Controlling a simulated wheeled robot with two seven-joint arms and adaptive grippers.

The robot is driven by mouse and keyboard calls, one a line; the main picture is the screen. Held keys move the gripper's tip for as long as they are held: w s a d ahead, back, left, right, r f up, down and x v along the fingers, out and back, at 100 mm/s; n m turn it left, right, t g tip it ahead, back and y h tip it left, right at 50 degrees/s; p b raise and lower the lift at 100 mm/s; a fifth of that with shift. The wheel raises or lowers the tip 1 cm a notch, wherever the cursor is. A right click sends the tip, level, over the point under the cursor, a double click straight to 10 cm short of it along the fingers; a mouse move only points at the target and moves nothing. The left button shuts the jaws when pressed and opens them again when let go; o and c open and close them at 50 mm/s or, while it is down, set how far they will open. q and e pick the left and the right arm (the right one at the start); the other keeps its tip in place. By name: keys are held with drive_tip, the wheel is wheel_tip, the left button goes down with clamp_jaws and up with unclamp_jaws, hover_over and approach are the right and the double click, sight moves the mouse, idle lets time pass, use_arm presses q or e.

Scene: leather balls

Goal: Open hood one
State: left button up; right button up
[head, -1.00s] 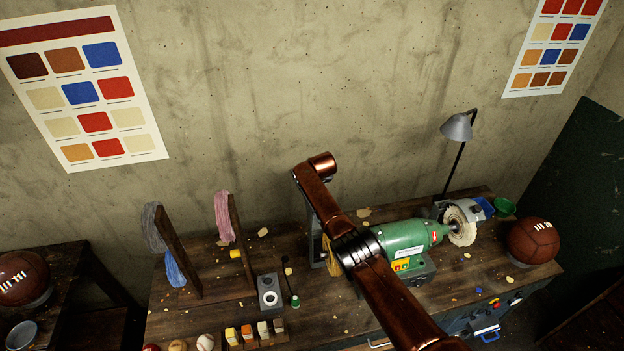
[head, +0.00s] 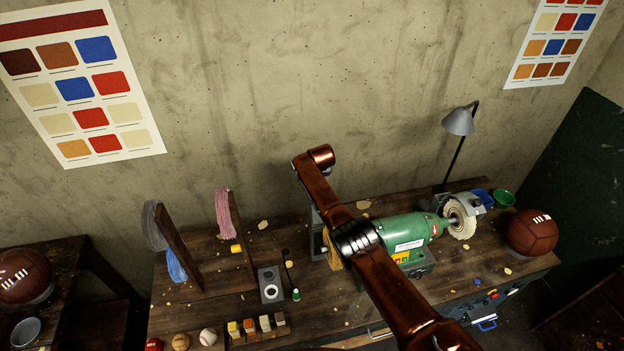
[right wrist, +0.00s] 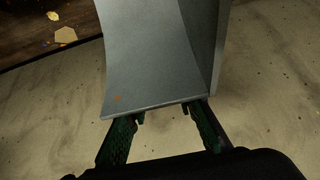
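The green buffing machine (head: 408,232) stands on the workbench, partly covered by my right arm. Its left grey hood (head: 316,238) is mostly hidden behind that arm, with a yellow wheel (head: 334,258) beside it. At the machine's right end a grey hood (head: 470,202) sits by a pale wheel (head: 459,221). In the right wrist view a large grey hood panel (right wrist: 160,60) fills the middle. My right gripper (right wrist: 163,115) is open, its green fingers apart at the panel's lower edge. I cannot tell whether they touch it. My left gripper is out of view.
A desk lamp (head: 459,122) and a brown ball (head: 531,233) stand at the right of the bench. Wooden posts with yarn (head: 224,200), a small grey box (head: 270,284) and several balls are on the left. The concrete wall is close behind.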

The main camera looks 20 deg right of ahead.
drive_tip(key=o, duration=0.5)
drive_tip(key=shift+r, duration=0.1)
drive_tip(key=shift+c, duration=0.2)
drive_tip(key=shift+s+a+r, duration=0.25)
drive_tip(key=shift+r, duration=0.3)
drive_tip(key=v, duration=1)
drive_tip(key=shift+s+d+r, duration=0.2)
drive_tip(key=shift+r, duration=0.1)
